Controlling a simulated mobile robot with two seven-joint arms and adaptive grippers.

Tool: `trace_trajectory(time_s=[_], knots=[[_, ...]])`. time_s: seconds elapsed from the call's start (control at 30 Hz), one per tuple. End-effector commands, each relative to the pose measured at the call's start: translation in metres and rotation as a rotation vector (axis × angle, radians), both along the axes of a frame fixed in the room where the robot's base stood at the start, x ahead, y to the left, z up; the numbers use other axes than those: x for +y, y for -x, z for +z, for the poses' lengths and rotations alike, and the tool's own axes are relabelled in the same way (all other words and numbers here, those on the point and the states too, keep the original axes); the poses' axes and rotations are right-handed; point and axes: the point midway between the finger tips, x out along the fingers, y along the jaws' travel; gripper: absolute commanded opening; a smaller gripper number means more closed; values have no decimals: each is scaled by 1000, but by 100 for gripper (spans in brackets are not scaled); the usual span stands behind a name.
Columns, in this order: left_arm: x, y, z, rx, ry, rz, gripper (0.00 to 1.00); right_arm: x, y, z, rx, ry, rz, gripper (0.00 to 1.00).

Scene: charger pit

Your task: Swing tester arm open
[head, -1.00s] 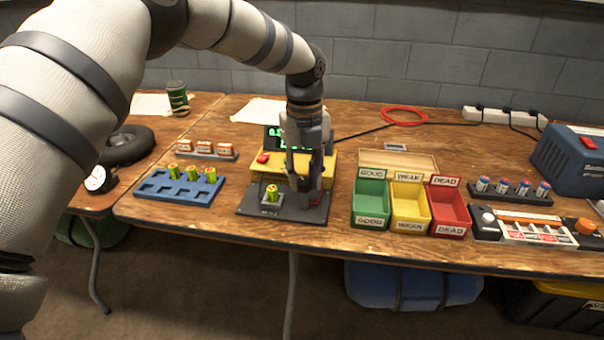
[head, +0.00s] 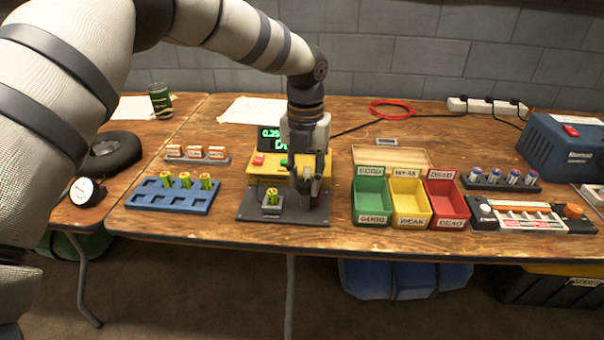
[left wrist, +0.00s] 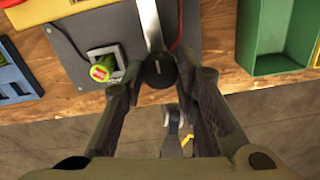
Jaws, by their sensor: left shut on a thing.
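The yellow battery tester (head: 262,181) stands on a dark base plate (head: 252,215) on the workbench. Its green-lit display (head: 267,139) is partly hidden by my arm. A green-yellow battery (head: 272,196) stands in the holder on the plate and also shows in the left wrist view (left wrist: 103,68). The tester arm is a silver strip (left wrist: 149,22) ending in a black round knob (left wrist: 158,70), right of the battery. My left gripper (head: 311,198) is over the plate's right part, with its fingers shut on the knob (left wrist: 160,75). My right gripper is not in view.
Green, yellow and red sorting bins (head: 409,202) stand just right of the tester. A blue battery tray (head: 150,198) with a few batteries lies to the left. A red cable coil (head: 391,109) is behind. The bench's front edge is close below the plate.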

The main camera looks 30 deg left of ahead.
Motion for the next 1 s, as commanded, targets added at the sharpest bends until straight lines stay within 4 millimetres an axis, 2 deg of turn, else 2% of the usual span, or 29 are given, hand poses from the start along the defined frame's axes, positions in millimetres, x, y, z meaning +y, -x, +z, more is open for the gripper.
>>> trace_trajectory(time_s=[0.57,0.6,0.67,0.7,1.0], knots=[[-1,1,0,-2,-1,-26,0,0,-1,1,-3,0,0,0],[-1,1,0,-2,-1,-26,32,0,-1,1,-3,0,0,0],[-2,1,0,-2,-1,-25,45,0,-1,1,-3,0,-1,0],[-2,1,0,-2,-1,-25,48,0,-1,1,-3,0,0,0],[-2,0,4,-2,-1,-24,48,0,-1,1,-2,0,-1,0]])
